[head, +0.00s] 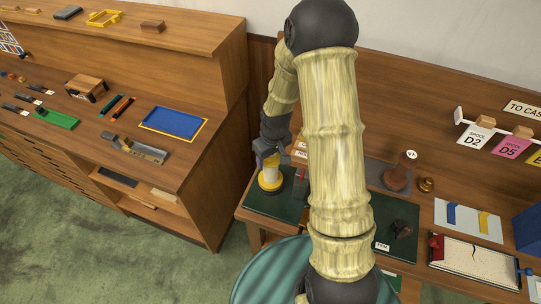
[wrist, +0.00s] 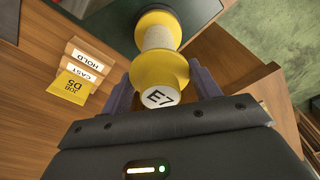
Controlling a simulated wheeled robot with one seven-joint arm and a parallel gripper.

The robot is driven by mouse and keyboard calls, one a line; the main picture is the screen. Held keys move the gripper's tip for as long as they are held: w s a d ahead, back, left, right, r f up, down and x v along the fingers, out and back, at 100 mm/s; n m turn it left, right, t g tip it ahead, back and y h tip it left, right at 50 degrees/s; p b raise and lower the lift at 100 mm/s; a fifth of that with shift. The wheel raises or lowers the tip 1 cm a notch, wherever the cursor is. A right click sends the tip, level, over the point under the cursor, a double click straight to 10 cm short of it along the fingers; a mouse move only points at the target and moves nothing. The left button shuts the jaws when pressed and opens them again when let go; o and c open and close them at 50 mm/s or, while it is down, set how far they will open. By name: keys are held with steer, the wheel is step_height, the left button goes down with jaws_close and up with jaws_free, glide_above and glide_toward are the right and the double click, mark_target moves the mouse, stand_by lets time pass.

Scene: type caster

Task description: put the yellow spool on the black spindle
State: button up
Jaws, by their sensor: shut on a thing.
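The yellow spool (head: 270,180) has yellow flanges, a pale wound middle and a white end marked E7. It is upright over the dark green mat at the desk's left end; I cannot tell whether it touches the mat. My gripper (head: 268,160) is above it, with its fingers shut on the upper flange. In the wrist view the spool (wrist: 160,68) sits between the two fingers of my gripper (wrist: 162,88). I cannot clearly identify the black spindle. A small dark object (head: 402,229) stands on another green mat, right of my arm.
A brown stamp-like piece (head: 398,176) and a brass weight (head: 426,185) stand behind that mat. HOLD and CAST signs (wrist: 88,60) stand beside the spool in the wrist view. My arm hides the desk's middle.

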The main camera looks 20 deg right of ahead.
steer(key=shift+f, duration=0.3)
steer(key=o, duration=1.5)
steer(key=shift+s, duration=0.1)
steer(key=shift+r+p, duration=0.3)
steer(key=shift+r, duration=0.25)
steer(key=shift+r+p, duration=1.9)
steer(key=shift+r, duration=0.6)
